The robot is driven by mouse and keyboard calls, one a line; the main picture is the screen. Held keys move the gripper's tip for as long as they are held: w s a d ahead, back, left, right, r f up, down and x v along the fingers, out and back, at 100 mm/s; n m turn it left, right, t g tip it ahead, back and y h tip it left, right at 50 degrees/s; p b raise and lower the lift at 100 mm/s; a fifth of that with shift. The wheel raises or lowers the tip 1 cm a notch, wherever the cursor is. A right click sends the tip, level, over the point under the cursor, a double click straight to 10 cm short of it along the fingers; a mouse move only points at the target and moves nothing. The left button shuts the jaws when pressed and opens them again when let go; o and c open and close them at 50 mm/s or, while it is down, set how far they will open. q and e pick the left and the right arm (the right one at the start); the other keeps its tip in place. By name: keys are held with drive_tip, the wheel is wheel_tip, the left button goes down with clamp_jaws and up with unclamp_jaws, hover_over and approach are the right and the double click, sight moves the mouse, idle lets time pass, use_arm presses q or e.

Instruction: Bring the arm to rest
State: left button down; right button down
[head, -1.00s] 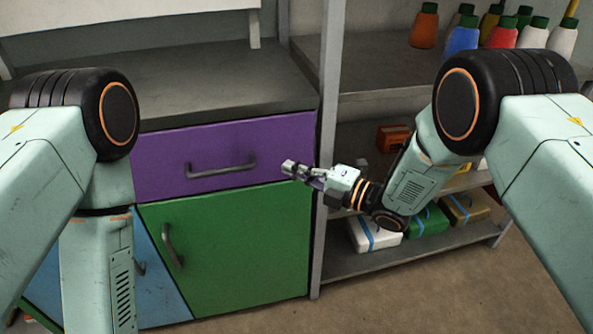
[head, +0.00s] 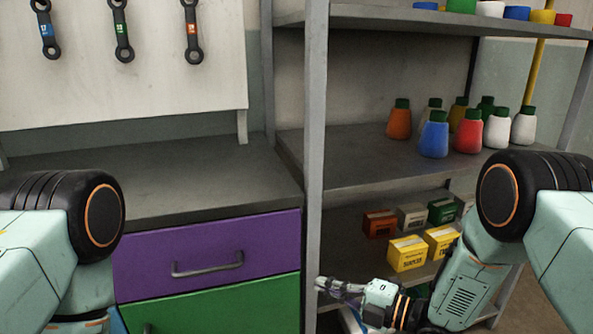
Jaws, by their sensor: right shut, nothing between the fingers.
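My right gripper (head: 325,285) is shut and empty. It is low in the head view, in front of the shelf rack's upright post, just right of the purple drawer (head: 206,256). My right arm (head: 463,285) comes in from the right and bends down and inward to it. My left arm (head: 62,235) shows at the lower left, with its lower part cut off by the bottom edge. My left gripper is out of the picture.
A grey rack (head: 314,110) holds bottles (head: 433,136) on its middle shelf and small boxes (head: 407,253) below, close to my right arm. Wrenches (head: 121,35) hang on a board above.

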drive_tip(key=s+d+f+m+g+h, duration=0.1)
drive_tip(key=s+d+f+m+h, duration=0.45)
drive_tip(key=f+m, duration=0.35)
drive_tip(key=s+d+f+m+g+h, duration=0.1)
drive_tip(key=s+d+f+m+h, duration=0.45)
drive_tip(key=m, duration=0.45)
drive_tip(key=s+d+f+m+g+h, duration=0.1)
drive_tip(key=s+d+m+g, duration=0.1)
drive_tip(key=s, duration=1.1)
drive_tip(key=s+d+f+m+g+h, duration=0.2)
drive_tip(key=s+m+g, duration=0.3)
drive_tip(key=s, duration=0.8)
drive_tip(key=shift+s+d+f+m+h, duration=0.2)
drive_tip(key=shift+d+m+h, duration=0.1)
drive_tip(key=shift+m, duration=0.6)
